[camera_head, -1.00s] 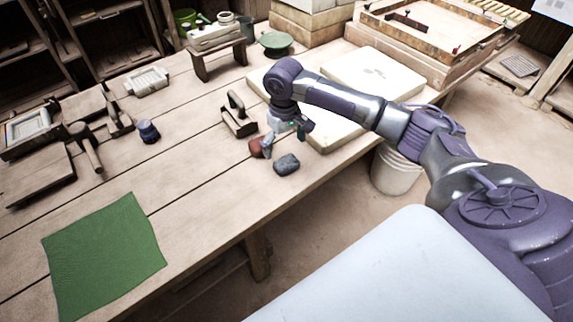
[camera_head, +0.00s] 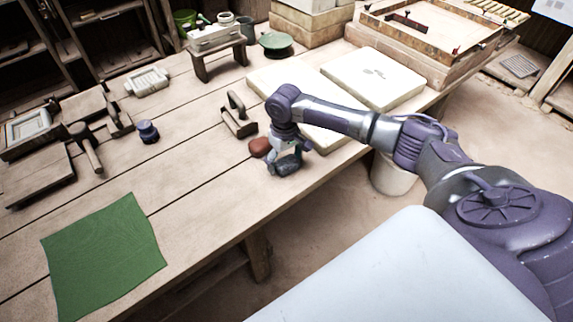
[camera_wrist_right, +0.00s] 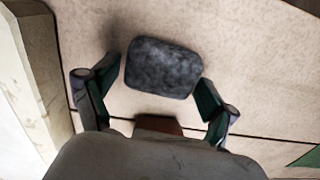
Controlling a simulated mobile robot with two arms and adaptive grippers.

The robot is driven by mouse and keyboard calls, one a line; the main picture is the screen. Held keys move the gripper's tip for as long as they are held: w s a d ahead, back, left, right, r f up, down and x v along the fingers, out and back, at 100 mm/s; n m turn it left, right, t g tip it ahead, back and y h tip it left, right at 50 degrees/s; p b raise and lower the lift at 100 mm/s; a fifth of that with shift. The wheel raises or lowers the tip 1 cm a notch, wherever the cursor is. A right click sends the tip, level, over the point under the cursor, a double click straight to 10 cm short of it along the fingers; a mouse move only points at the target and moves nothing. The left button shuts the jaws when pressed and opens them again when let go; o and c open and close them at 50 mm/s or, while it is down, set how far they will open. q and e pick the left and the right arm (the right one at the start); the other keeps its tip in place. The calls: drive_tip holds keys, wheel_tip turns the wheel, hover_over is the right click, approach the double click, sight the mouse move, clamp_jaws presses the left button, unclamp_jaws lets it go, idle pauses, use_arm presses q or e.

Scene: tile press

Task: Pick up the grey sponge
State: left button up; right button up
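The grey sponge (camera_head: 287,165) lies on the wooden table near its front edge. In the right wrist view the sponge (camera_wrist_right: 163,68) is a dark grey rounded block between the two fingers, with small gaps seeming to show at its sides. My right gripper (camera_head: 284,158) is open and low over the sponge, its fingers on either side; it also shows in the right wrist view (camera_wrist_right: 155,92). A reddish-brown sponge-like piece (camera_head: 260,147) lies just left of it, partly hidden under the palm in the wrist view (camera_wrist_right: 157,125). My left gripper is not in view.
A wooden-handled tool (camera_head: 238,117) stands behind the reddish piece. Pale slabs (camera_head: 372,80) lie at the back right. A green cloth (camera_head: 103,258) lies front left, and a small dark blue jar (camera_head: 148,131) stands mid-table. The table between is clear.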

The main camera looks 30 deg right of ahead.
sight(285, 159)
drive_tip(key=c, duration=0.5)
drive_tip(key=shift+r, duration=0.15)
drive_tip(key=shift+r, duration=0.25)
wheel_tip(285, 159, up, 4)
drive_tip(key=shift+w+f, duration=0.1)
drive_tip(key=shift+f, duration=0.05)
drive_tip(key=s+d+r, duration=0.2)
drive_tip(key=s, duration=0.1)
drive_tip(key=s+d+r, duration=0.1)
drive_tip(key=s+r, duration=0.1)
drive_tip(key=s, duration=0.2)
drive_tip(key=s+d+r, duration=0.2)
drive_tip(key=s, duration=0.1)
drive_tip(key=shift+s+d+r, duration=0.2)
drive_tip(key=shift+d+r, duration=0.1)
drive_tip(key=shift+d, duration=0.05)
